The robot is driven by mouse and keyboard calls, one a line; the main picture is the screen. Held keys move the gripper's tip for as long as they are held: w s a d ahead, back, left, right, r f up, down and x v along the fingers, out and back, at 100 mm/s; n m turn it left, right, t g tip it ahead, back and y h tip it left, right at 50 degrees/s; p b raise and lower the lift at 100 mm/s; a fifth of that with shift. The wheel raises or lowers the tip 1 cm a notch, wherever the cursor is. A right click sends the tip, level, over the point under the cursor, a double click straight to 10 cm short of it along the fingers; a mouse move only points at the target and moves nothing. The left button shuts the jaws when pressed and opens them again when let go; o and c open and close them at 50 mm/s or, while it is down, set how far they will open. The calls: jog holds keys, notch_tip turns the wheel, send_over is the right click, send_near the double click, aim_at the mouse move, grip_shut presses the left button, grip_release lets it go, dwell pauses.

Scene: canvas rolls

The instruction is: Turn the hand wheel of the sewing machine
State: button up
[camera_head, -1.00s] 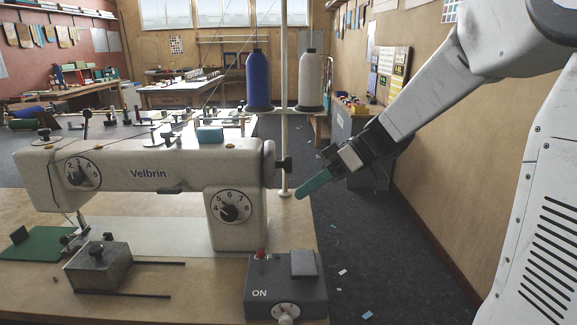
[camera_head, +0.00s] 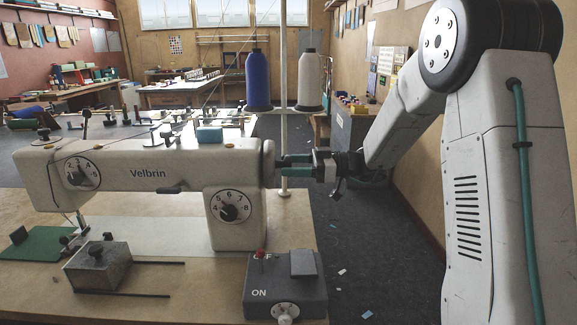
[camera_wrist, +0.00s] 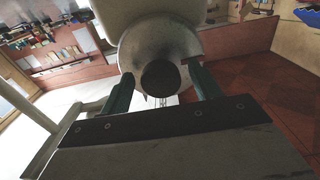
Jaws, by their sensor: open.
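The cream sewing machine (camera_head: 150,172), marked Velbrin, stands on a wooden table. Its hand wheel (camera_head: 269,160) is at the right end of the machine and is partly hidden by my gripper. In the wrist view the hand wheel (camera_wrist: 137,48) is a round metal disc with a dark knob (camera_wrist: 161,77) towards me. My gripper (camera_head: 288,161) is level with the wheel, its green fingers pointing left at it. In the wrist view my gripper (camera_wrist: 160,90) is open, one finger on each side of the knob. I cannot tell whether they touch it.
A grey switch box (camera_head: 286,284) with a red button stands at the table's front right. A thread stand pole (camera_head: 284,130) with blue (camera_head: 258,80) and white (camera_head: 310,80) cones rises behind my gripper. The floor (camera_head: 370,240) right of the table is mostly clear.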

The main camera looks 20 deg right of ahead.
jog(key=shift+w+a, duration=0.15)
jog(key=shift+a, duration=0.35)
jog(key=c, duration=1)
jog(key=shift+o, duration=0.2)
